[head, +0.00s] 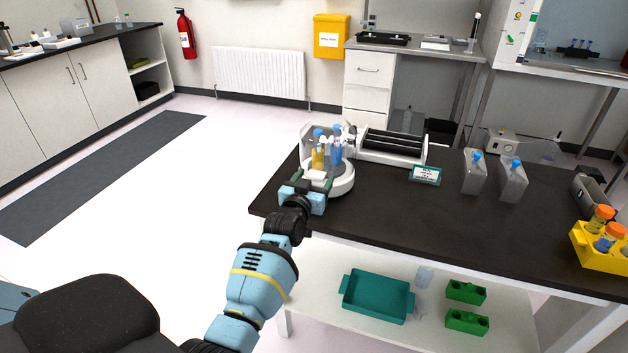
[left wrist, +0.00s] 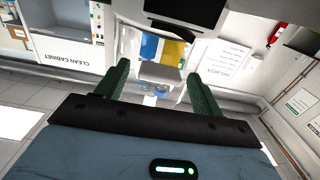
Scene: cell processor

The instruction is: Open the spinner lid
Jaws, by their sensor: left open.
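The spinner (head: 346,185) is a round white device at the near left corner of the dark bench. Blue-capped tubes with yellow and blue bodies show at its top; I cannot tell how far its lid is open. A small white block (head: 317,175) is at its front. My left gripper (head: 312,182) is open at the spinner's front, low on the side facing me. My right gripper is out of view.
A white rack (head: 392,147) with dark bars stands behind the spinner, and a small green-edged sign (head: 425,175) is to its right. Two clear flasks (head: 474,178) with blue caps and a yellow tube rack (head: 600,250) stand farther right. The bench front middle is clear.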

